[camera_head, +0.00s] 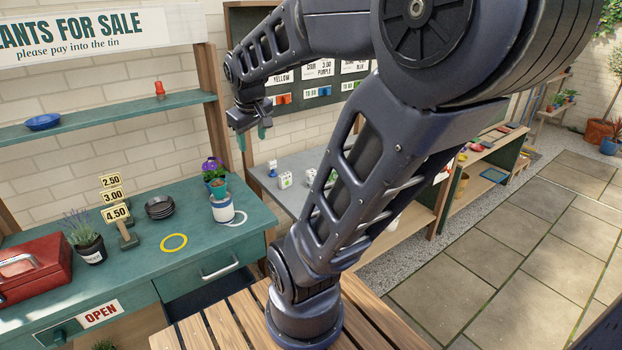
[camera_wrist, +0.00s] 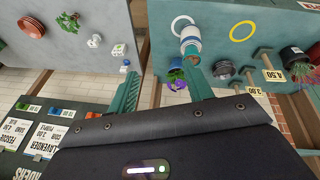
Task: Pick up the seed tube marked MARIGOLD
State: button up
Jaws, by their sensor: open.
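My gripper (camera_head: 252,143) is raised above the gap between the green counter and the grey table, with its fingers pointing down. In the wrist view its two green fingers (camera_wrist: 162,70) are spread apart with nothing between them. I can read no MARIGOLD label in either view and cannot pick out the seed tube. Small white pieces (camera_head: 285,180) lie on the grey table, and they also show in the wrist view (camera_wrist: 118,50). My arm hides part of the grey table in the head view.
A label board (camera_head: 300,112) stands behind the grey table (camera_head: 262,190).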

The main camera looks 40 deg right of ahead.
jog(key=w+d+f+n+h, duration=0.1)
jog(key=w+d+f+n, duration=0.15)
jog(key=w+d, duration=0.45)
jog(key=n+g+h, duration=0.2)
jog(key=n+g, duration=0.2)
jog(key=n, duration=1)
send_over(311, 171)
jog(key=a, duration=0.2)
notch_tip(311, 171, down, 24)
jog(key=shift+m, duration=0.25)
jog(key=x, duration=0.5)
jog(key=shift+a, duration=0.15)
jog(key=shift+a+x, duration=0.1)
jog(key=shift+x, duration=1.2)
jog(key=shift+a+x, duration=0.15)
jog(key=shift+x, duration=1.2)
jog(key=shift+w, duration=0.2)
jog(key=c, duration=1.1)
